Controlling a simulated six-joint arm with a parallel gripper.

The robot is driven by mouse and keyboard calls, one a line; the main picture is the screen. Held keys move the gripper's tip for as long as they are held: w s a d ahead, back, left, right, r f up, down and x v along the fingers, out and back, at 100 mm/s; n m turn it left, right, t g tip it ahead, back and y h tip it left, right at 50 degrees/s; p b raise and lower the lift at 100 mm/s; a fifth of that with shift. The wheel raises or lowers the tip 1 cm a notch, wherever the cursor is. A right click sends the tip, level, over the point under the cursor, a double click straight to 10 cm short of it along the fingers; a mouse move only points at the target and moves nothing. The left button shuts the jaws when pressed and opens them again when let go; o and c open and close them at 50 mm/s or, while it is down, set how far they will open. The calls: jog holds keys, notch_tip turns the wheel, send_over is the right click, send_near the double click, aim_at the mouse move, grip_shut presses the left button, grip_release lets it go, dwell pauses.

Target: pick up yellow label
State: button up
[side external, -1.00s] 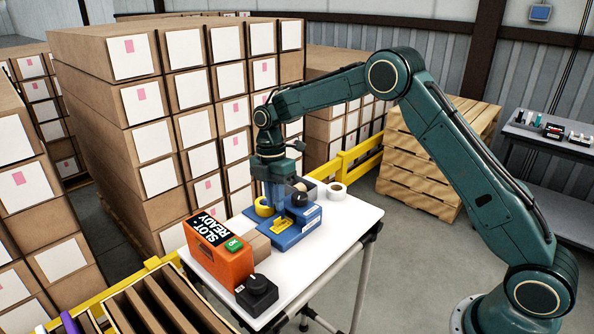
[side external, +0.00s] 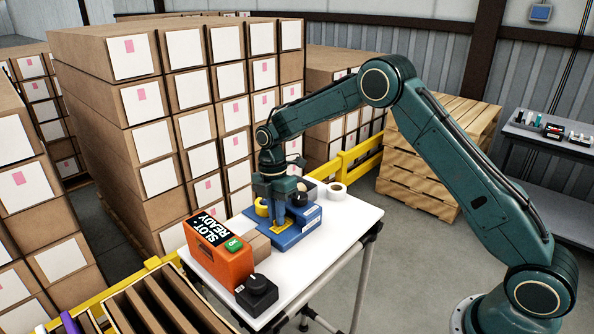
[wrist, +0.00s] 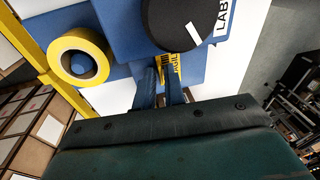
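The yellow label (side external: 281,229) sits at the front of the blue label dispenser (side external: 302,236). My gripper (side external: 279,229) points down with its blue fingers right at the label and hides part of it. In the wrist view, the label (wrist: 165,69) shows between and behind the fingertips (wrist: 161,74). The two fingers stand apart, and I see no clear grip on the label. Whether they touch it I cannot tell.
A yellow tape roll (wrist: 80,56) and a black knob (wrist: 182,18) are on the dispenser. Stacked cartons (side external: 175,130) stand behind.

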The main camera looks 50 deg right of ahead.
grip_shut()
notch_tip(320, 180, up, 10)
dwell(0.7)
jog(key=shift+a, duration=0.15)
dwell(0.4)
jog(key=t, duration=0.2)
send_over(249, 237)
jog(key=shift+f+m, duration=0.2)
jog(key=shift+m, duration=0.2)
jog(key=shift+f, duration=0.25)
jog(key=shift+f, duration=3.05)
